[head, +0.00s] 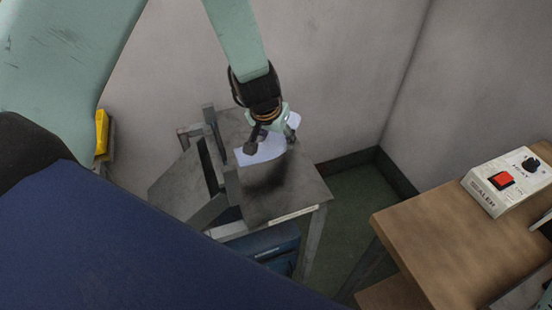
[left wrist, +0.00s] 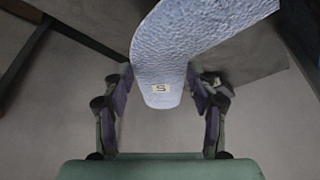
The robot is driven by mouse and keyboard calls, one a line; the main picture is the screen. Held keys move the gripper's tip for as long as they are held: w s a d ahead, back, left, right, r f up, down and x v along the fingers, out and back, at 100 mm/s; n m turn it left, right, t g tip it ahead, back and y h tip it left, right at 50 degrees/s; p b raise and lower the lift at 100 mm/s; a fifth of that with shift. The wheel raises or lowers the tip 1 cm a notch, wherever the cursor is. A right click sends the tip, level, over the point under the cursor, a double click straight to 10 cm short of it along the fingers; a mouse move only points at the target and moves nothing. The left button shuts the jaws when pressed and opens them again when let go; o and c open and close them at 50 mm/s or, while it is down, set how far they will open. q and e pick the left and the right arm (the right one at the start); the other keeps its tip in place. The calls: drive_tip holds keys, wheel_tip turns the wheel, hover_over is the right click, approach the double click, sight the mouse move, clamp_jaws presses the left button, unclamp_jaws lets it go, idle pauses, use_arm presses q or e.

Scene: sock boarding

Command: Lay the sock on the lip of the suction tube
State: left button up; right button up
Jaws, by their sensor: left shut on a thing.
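The sock (head: 262,150) is pale blue and hangs from my left gripper (head: 270,135) above a grey metal table. My left gripper is shut on it. In the left wrist view the sock (left wrist: 180,50) is a textured pale blue sheet between the two fingers, with a small label marked "S" near its end. It curves away to the upper right. A dark shadow lies on the tabletop below the gripper. I cannot pick out the suction tube or its lip for certain. My right gripper is not in view.
The metal table (head: 300,189) carries grey upright posts and plates on its left side; a blue unit (head: 272,250) sits beneath it. At right, a wooden table (head: 440,225) holds a white sealer box (head: 512,178) with a red switch. A yellow item (head: 102,132) is at left. Walls stand close behind.

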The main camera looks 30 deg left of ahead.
sight(275, 144)
use_arm(q)
drive_tip(key=shift+s+a+f+b, duration=0.1)
drive_tip(key=shift+a+f+b, duration=0.05)
drive_tip(key=shift+f+b, duration=0.4)
drive_tip(key=shift+s+a+f+b, duration=0.1)
drive_tip(key=shift+f+b, duration=0.2)
drive_tip(key=shift+f, duration=0.6)
drive_tip(key=shift+w+d+f+b, duration=0.1)
drive_tip(key=shift+d+f+b, duration=0.15)
drive_tip(key=shift+b, duration=0.15)
wheel_tip(275, 144, down, 3)
drive_tip(key=b, duration=0.3)
drive_tip(key=shift+a+f, duration=0.1)
drive_tip(key=shift+a, duration=0.05)
